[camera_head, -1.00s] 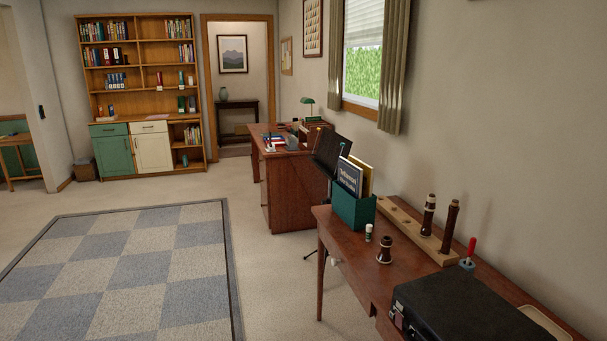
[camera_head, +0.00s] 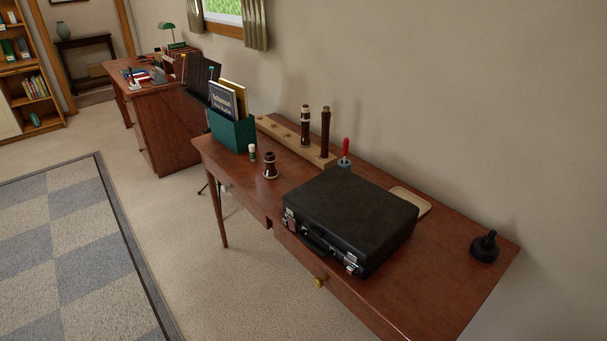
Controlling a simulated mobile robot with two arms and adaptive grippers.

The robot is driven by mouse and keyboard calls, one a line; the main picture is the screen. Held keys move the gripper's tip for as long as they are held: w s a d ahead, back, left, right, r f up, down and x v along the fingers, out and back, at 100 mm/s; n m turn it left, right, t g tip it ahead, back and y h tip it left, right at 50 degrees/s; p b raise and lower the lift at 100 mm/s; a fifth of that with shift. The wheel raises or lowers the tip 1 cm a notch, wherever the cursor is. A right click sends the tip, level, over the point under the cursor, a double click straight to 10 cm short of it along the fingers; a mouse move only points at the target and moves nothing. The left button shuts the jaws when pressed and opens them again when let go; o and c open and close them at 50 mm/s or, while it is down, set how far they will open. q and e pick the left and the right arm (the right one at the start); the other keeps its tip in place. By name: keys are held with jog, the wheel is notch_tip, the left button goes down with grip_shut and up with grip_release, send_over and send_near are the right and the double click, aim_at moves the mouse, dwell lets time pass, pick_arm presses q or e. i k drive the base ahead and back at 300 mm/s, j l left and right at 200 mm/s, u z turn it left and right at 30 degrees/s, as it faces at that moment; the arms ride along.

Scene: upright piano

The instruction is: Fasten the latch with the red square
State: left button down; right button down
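A black case (camera_head: 352,215) lies flat and closed on the wooden table (camera_head: 450,270), its front facing the table's front edge. Two metal latches sit on its front. The left latch (camera_head: 290,219) has a small reddish patch on or just below it. The right latch (camera_head: 351,264) is bright metal, and any mark on it is too small to tell. A black handle (camera_head: 316,243) is between them. I cannot tell whether either latch is fastened. Neither of my grippers is in view.
Behind the case are a wooden peg rack (camera_head: 283,133) with dark instrument joints, a red-handled tool (camera_head: 345,150) and a shallow tray (camera_head: 411,199). A green box of books (camera_head: 232,132) stands left, a black object (camera_head: 485,246) right. Floor in front is clear.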

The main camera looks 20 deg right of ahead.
aim_at(350, 269)
jog(key=l+z, duration=0.15)
jog(key=z, duration=0.85)
jog(key=k+l, duration=0.05)
